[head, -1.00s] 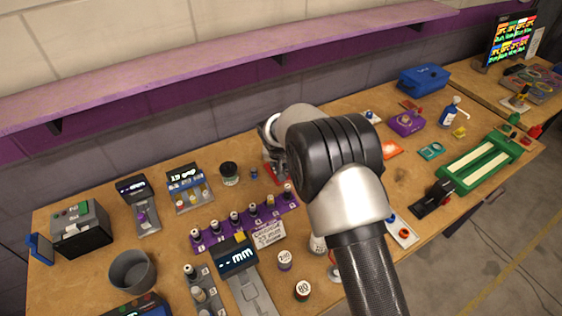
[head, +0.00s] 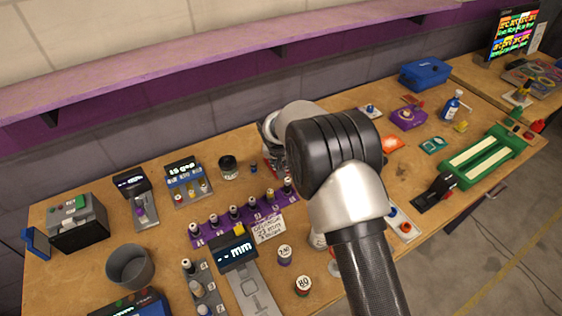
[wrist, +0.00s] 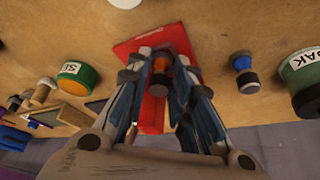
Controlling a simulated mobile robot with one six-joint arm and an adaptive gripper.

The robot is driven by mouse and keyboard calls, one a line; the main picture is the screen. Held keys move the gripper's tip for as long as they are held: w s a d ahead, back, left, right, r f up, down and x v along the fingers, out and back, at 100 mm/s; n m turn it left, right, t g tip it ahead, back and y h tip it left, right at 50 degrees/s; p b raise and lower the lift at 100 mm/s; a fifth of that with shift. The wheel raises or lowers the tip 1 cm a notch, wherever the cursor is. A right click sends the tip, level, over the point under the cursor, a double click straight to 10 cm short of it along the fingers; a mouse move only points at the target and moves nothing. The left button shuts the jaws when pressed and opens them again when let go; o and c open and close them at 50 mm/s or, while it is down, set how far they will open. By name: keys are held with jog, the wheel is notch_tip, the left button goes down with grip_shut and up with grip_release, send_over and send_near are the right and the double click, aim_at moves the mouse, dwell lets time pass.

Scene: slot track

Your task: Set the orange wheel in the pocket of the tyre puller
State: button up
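In the wrist view the orange wheel (wrist: 161,66), with a dark part below it, is between the two fingers of my gripper (wrist: 161,72). The fingers look closed on its sides. A red flat piece (wrist: 150,45) is behind the wheel and a red bar shows between the fingers. I cannot tell whether the wheel touches it. The red piece may be the tyre puller; no label confirms this, and no pocket is visible. In the head view my arm hides the wheel and most of my gripper.
In the wrist view a blue and dark wheel (wrist: 243,72) stands on the right beside a green jar (wrist: 303,78). In the head view a purple peg rack (head: 241,216) and a grey cup (head: 130,266) are left of my arm.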

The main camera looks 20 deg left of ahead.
jog(key=o, duration=0.4)
jog(key=v, duration=1.2)
jog(key=s+d+r+m, duration=0.1)
jog(key=s+d+r, duration=0.4)
jog(key=d+r, duration=0.5)
jog(key=s+d+r, duration=0.4)
jog(key=d+r, duration=0.3)
jog(key=d, duration=0.6)
jog(key=shift+m+h, duration=0.5)
jog(key=shift+m, duration=0.2)
jog(key=s+d, duration=0.4)
jog(key=s, duration=0.3)
jog(key=s+d, duration=0.4)
jog(key=s, duration=0.4)
jog(key=s+d, duration=0.5)
jog(key=s, duration=0.2)
jog(key=shift+s+f, duration=0.2)
jog(key=shift+f, duration=0.15)
